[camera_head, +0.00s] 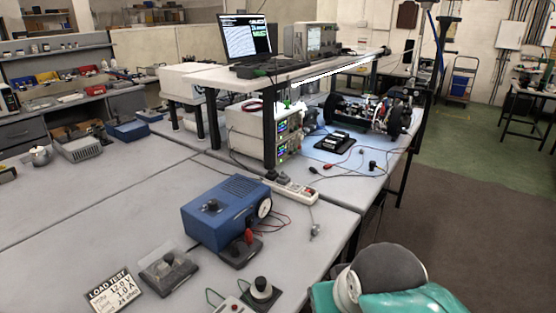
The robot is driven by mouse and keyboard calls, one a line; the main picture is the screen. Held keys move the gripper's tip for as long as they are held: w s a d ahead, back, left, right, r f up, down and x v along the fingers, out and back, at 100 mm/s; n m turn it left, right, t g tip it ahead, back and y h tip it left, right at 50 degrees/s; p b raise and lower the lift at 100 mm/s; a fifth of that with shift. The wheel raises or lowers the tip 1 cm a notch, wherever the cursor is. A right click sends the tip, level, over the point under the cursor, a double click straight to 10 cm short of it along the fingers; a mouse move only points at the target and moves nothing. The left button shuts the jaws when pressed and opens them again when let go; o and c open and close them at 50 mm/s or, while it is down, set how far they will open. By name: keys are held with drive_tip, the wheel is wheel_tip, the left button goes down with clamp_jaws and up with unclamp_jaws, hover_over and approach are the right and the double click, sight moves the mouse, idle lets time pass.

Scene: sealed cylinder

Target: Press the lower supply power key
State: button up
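Two stacked bench supplies stand under the raised shelf at the centre of the view. The upper supply (288,125) and the lower supply (288,150) each show a small lit screen and coloured terminals on the front. The lower one sits close to the bench top. The power key on it is too small to make out. A dark dome and teal part of my arm shows at the bottom right, well short of the supplies. My gripper is not in view.
A blue box with a gauge (228,211) stands on the near bench. A white power strip (290,188), loose leads and a black block (335,141) lie near the supplies. A wheeled machine (370,113) stands to their right. Open floor (455,220) lies to the right.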

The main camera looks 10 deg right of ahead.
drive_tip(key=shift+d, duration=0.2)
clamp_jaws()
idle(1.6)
